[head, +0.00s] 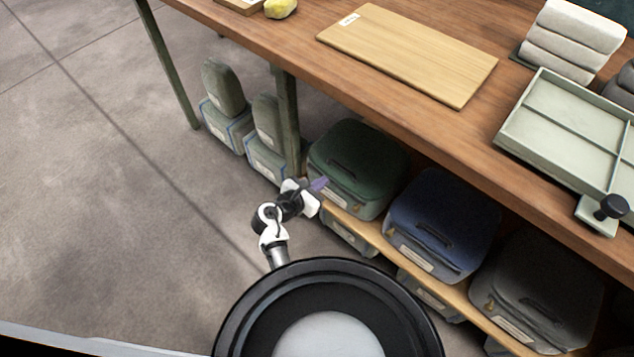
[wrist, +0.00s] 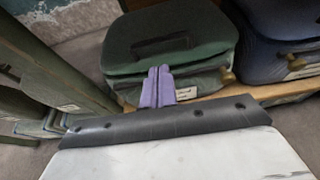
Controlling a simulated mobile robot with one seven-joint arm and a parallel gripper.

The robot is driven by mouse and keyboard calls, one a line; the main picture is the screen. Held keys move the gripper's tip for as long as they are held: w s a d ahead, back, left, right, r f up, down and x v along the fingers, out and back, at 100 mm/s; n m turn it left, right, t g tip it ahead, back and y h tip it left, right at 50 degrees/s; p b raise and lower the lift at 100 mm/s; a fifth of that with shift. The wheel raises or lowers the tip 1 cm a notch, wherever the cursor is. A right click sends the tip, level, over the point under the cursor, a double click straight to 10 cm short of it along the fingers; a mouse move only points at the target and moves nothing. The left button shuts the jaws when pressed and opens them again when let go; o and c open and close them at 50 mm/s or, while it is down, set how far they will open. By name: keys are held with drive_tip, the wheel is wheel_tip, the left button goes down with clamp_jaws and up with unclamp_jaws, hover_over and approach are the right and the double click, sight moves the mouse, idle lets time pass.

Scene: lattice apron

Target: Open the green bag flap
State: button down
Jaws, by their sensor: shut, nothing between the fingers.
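The green bag (head: 357,165) stands on the low wooden shelf under the table. Its flap lies down over the top, with a dark handle strip on it. The bag also fills the upper middle of the wrist view (wrist: 190,40), where a dark gap shows under the flap's front edge. My gripper (head: 320,184) is at the bag's front left in the head view. Its purple fingers (wrist: 158,84) are shut together and empty, in front of the bag's front face near the flap edge. I cannot tell whether they touch the bag.
A blue bag (head: 442,222) stands close to the right of the green one, with a dark grey bag (head: 537,290) beyond it. A table leg (head: 288,122) rises at the left. Open floor (head: 110,200) lies left.

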drive_tip(key=x, duration=0.6)
drive_tip(key=shift+r, duration=0.1)
